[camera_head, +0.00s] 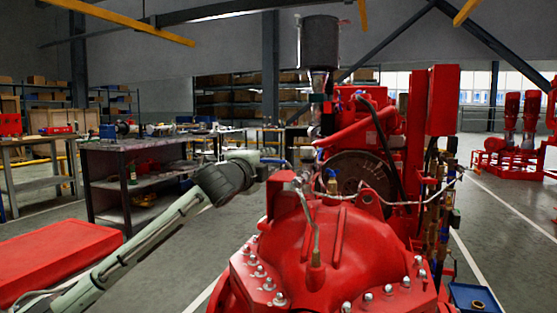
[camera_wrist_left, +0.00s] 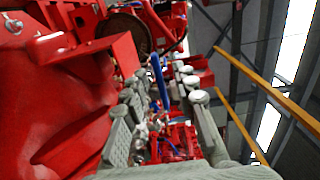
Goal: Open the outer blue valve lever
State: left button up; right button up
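My left gripper (camera_head: 280,166) reaches in from the left, beside the upper left of the red pump casing (camera_head: 345,250). In the left wrist view its two grey fingers (camera_wrist_left: 158,85) stand apart, so it is open. A long blue lever (camera_wrist_left: 159,82) shows between the fingers in that view. I cannot tell whether either finger touches it. In the head view a small blue part (camera_head: 321,156) shows above a brass fitting on the pump, just right of the gripper. My right gripper is not in view.
The red engine (camera_head: 365,130) with its round flywheel rises behind the pump. Pipes and gauges stand at its right. A red flat-topped block (camera_head: 60,255) lies at the lower left, under my left arm. A dark shelf bench (camera_head: 135,180) stands further back. Open floor lies between.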

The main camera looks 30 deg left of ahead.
pick_arm(q)
jog(key=shift+x, duration=2.7)
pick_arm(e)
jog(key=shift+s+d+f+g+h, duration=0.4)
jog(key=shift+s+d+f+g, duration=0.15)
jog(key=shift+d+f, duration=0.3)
pick_arm(q)
grip_shut()
